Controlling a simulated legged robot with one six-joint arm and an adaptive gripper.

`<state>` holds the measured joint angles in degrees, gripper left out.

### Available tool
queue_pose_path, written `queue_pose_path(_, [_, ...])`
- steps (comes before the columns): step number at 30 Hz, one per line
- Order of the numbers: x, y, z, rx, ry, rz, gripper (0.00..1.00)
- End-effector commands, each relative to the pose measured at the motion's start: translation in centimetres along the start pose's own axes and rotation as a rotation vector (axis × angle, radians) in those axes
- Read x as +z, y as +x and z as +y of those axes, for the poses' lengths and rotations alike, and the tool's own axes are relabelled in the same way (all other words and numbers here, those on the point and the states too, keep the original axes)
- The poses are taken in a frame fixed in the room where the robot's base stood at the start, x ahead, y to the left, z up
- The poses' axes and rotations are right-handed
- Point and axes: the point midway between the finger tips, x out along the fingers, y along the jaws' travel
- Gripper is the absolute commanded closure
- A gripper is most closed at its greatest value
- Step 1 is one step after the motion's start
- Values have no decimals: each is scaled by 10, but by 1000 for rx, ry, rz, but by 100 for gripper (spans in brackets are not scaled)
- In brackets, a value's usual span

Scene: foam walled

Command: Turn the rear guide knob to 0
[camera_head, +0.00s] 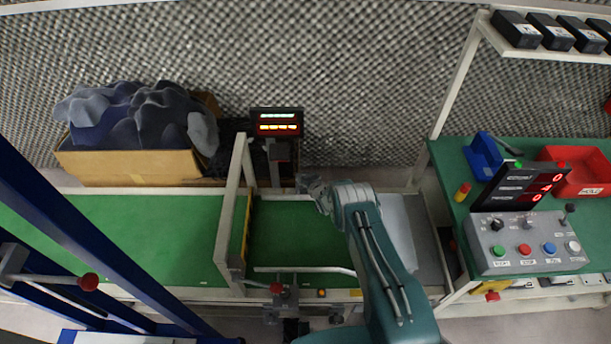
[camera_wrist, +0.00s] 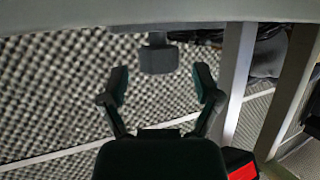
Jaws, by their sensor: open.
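My gripper (camera_head: 310,184) is over the rear edge of the green conveyor in the head view, to the right of the upright gate frame. In the wrist view my gripper (camera_wrist: 160,84) is open, with its two dark fingers spread apart. A dark, blocky knob (camera_wrist: 158,59), apparently the rear guide knob, shows between and just beyond the fingertips, on a short stem under a grey rail. There is a visible gap on both sides of it. No scale or pointer on it is readable. In the head view my gripper hides this spot.
A display post (camera_head: 277,123) stands behind the conveyor, left of my gripper. The gate frame (camera_head: 232,205) crosses the green belt (camera_head: 140,225). A red-knobbed front guide fitting (camera_head: 277,288) is at the near side. A control panel (camera_head: 525,243) is at the right.

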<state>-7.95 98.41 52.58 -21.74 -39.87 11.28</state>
Motion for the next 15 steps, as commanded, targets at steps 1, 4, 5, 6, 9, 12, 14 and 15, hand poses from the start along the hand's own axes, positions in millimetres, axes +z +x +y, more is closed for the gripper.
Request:
queue_pose_path(1, [1,4,0,-1,-1,0,18])
queue_pose_path(4, [1,11,0,0,0,0,18])
queue_pose_path(5, [1,13,0,0,0,0,18])
queue_pose_path(6, [1,15,0,0,0,0,18])
queue_pose_path(9, [1,19,0,0,-1,-1,18])
queue_pose_path(12, [0,21,0,1,0,0,18])
queue_pose_path(14, [0,21,0,1,0,0,18])
queue_pose_path(15, [0,21,0,1,0,0,18])
